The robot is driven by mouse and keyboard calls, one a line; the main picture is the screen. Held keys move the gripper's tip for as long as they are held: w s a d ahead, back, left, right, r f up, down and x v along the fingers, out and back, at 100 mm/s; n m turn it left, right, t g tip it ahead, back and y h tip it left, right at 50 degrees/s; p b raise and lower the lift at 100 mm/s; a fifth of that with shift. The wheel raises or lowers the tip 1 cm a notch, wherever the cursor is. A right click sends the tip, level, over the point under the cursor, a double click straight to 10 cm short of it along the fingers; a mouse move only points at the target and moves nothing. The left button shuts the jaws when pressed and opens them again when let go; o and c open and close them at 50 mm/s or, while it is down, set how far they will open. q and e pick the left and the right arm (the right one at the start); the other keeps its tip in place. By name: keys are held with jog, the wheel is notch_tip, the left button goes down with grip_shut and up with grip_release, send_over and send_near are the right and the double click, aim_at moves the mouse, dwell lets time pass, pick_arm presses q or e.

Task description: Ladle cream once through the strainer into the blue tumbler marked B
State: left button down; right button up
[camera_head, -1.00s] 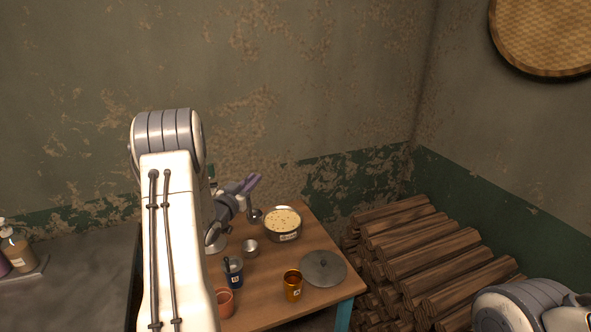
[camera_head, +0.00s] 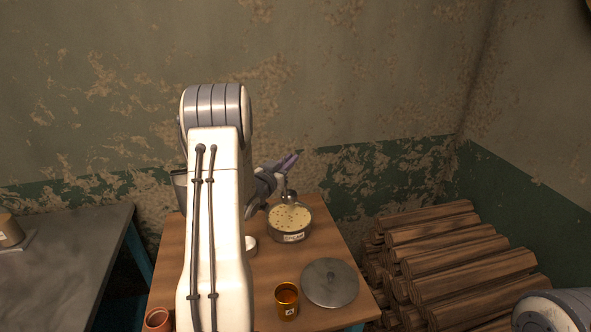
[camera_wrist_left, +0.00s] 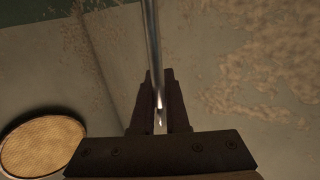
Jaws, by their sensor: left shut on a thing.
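My left gripper (camera_head: 283,170) is shut on the ladle, whose metal bowl (camera_head: 289,196) hangs at the far rim of the cream pot. In the left wrist view the ladle's thin metal handle (camera_wrist_left: 153,45) runs up from between the fingers. The metal pot (camera_head: 290,237) holds pale, speckled cream and carries a white label. I cannot tell whether the ladle touches the cream. The blue tumbler is hidden behind my left arm. A small pale metal item (camera_head: 251,245) shows partly beside the arm; I cannot tell whether it is the strainer. My right gripper is out of view.
A round grey lid (camera_head: 330,283) and an amber cup (camera_head: 287,301) stand on the wooden table's front right. A terracotta cup (camera_head: 158,320) is at front left. Stacked logs (camera_head: 450,260) lie right of the table; a grey counter (camera_head: 70,255) is left.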

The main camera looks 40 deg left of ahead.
aim_at(287, 196)
pick_arm(q)
jog(key=shift+w+f+b, duration=0.15)
jog(key=shift+f+b, duration=0.85)
jog(key=shift+f, duration=0.6)
jog(key=shift+w+f+b, duration=0.15)
jog(key=shift+f+b, duration=0.85)
jog(key=shift+f, duration=0.6)
notch_tip(287, 196, down, 6)
jog(key=b, duration=0.5)
jog(key=shift+r, duration=0.25)
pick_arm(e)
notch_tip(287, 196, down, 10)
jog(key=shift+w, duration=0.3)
pick_arm(q)
jog(key=shift+r, duration=0.15)
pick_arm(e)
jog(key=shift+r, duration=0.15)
pick_arm(q)
jog(key=shift+r+p, duration=2.7)
jog(key=shift+r, duration=1.4)
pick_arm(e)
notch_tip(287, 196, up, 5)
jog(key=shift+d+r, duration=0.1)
pick_arm(q)
jog(key=shift+s+a, duration=0.1)
jog(key=shift+a, duration=0.05)
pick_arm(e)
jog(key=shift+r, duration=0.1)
